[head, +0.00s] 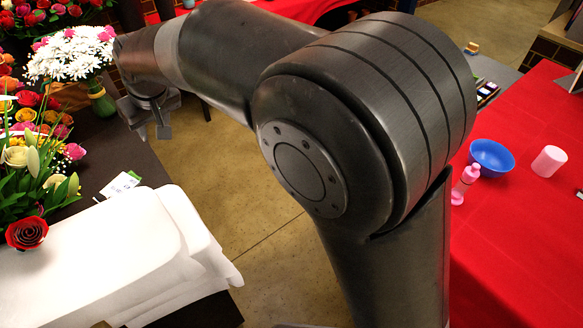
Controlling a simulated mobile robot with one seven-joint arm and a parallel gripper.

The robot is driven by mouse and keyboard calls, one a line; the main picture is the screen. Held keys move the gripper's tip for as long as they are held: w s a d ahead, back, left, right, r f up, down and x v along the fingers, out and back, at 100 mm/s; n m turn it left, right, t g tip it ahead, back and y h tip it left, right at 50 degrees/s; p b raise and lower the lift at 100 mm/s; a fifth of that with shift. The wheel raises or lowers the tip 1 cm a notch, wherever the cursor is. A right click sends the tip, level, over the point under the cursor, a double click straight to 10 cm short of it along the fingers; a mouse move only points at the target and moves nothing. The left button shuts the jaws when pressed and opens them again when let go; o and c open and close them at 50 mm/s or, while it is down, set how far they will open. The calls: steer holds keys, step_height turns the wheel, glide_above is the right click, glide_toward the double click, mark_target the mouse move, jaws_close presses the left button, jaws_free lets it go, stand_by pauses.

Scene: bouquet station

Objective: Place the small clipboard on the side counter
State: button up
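My gripper (152,130) is at the upper left of the head view, beside the dark counter's edge and over the floor. Its two fingers point down and look apart, with nothing visible between them. I cannot make out the small clipboard for certain. A small white card-like item with a green mark (118,184) lies on the dark counter (100,150), below and left of my gripper. A grey surface (494,72) at the upper right may be the side counter; my arm partly hides it.
White wrapping sheets (110,255) cover the dark counter's near end, beside flowers (30,170) and a green vase (101,100). A red-covered table (520,240) at right holds a blue bowl (491,157), a pink bottle (465,184) and a pale pink cup (549,161). Open floor lies between.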

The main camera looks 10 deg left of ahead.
steer(key=w+d+r+m+t+h, duration=0.1)
steer(key=d+r+m, duration=0.2)
steer(key=d, duration=1.2)
steer(key=w+d+r+m+t, duration=0.1)
steer(key=d+r+m, duration=0.15)
steer(key=d, duration=1.15)
steer(key=s+d+f+m+h, duration=0.1)
steer(key=s+d+f+m, duration=0.1)
steer(key=s+d, duration=0.5)
steer(key=s+d+f+m+t+h, duration=0.1)
steer(key=s+d+f+m+h, duration=0.1)
steer(key=s+d, duration=0.6)
steer(key=d+m, duration=0.1)
steer(key=d, duration=0.5)
steer(key=shift+s+d, duration=0.15)
steer(key=shift+d, duration=0.15)
